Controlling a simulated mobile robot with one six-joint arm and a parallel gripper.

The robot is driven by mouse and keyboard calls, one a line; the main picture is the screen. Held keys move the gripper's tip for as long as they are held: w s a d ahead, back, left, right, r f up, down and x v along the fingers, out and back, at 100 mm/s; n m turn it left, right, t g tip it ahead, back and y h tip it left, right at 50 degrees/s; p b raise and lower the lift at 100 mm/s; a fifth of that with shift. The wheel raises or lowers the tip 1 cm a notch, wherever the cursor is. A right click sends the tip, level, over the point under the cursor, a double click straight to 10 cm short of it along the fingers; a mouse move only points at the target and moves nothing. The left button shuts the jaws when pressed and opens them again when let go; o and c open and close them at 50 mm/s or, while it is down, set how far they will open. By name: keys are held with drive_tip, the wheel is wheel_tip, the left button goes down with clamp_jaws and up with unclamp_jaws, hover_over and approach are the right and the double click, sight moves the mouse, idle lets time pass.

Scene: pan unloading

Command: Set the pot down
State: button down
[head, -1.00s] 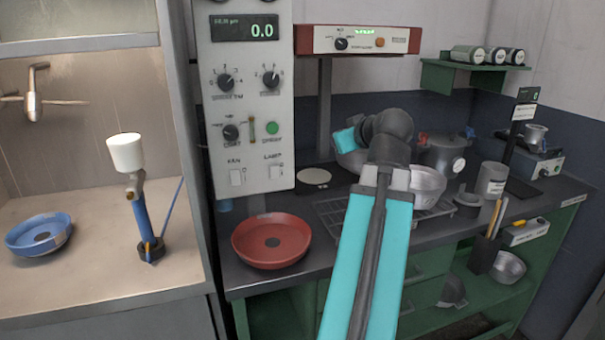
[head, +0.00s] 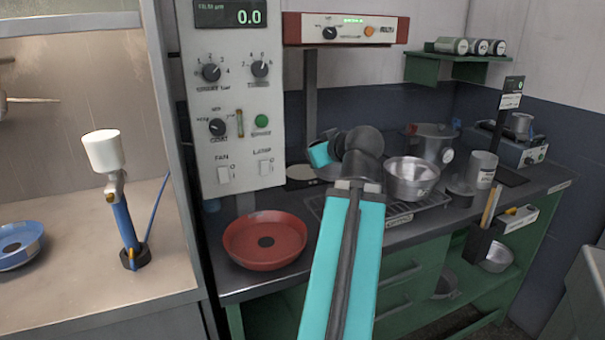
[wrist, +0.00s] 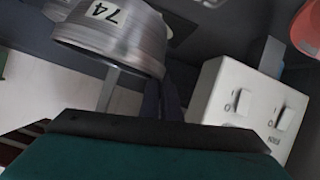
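The metal pot (wrist: 110,38), marked 74, is close to the camera at the upper left of the wrist view, tilted in that turned picture. In the head view a silver part of it (head: 327,173) shows behind my teal wrist, near the pale disc. My gripper (wrist: 166,98) shows only as dark finger parts against the pot's side; it appears shut on the pot. The fingertips are hidden in the head view by my own arm. I cannot tell whether the pot's base touches the bench.
A pale round disc (head: 300,171) lies under the red heater (head: 345,30). A red dish (head: 265,240) sits at the bench's front left. A metal bowl (head: 412,182) stands on the wire rack (head: 400,219), right of my wrist. The control panel (head: 232,110) rises at the left.

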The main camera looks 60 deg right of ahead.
drive_tip(key=shift+w+d+r+n+y, duration=0.2)
drive_tip(key=shift+w+d+r+y, duration=0.1)
drive_tip(key=shift+r, duration=0.15)
drive_tip(key=shift+w+d+r+n+y, duration=0.2)
drive_tip(key=shift+d+r, duration=0.05)
drive_tip(key=shift+r, duration=0.15)
drive_tip(key=w+d+n+y+p, duration=0.1)
drive_tip(key=w+d+p, duration=0.1)
drive_tip(key=w+p, duration=0.2)
drive_tip(key=w+d+r+n+t+y+p, duration=0.1)
drive_tip(key=w+p, duration=0.3)
drive_tip(key=p, duration=0.7)
drive_tip(key=w+d+p, duration=0.3)
drive_tip(key=p, duration=0.4)
drive_tip(key=shift+w+d+r+n+t+y, duration=0.15)
drive_tip(key=shift+w+d+n+t+y, duration=0.15)
drive_tip(key=shift+w+n+y, duration=0.1)
drive_tip(key=shift+w+a+r+p, duration=0.1)
drive_tip(key=shift+w+r+p, duration=0.1)
drive_tip(key=shift+p, duration=0.2)
drive_tip(key=shift+s+f, duration=0.1)
drive_tip(key=shift+f, duration=0.05)
drive_tip(key=shift+f+p, duration=0.85)
drive_tip(key=shift+f, duration=1.95)
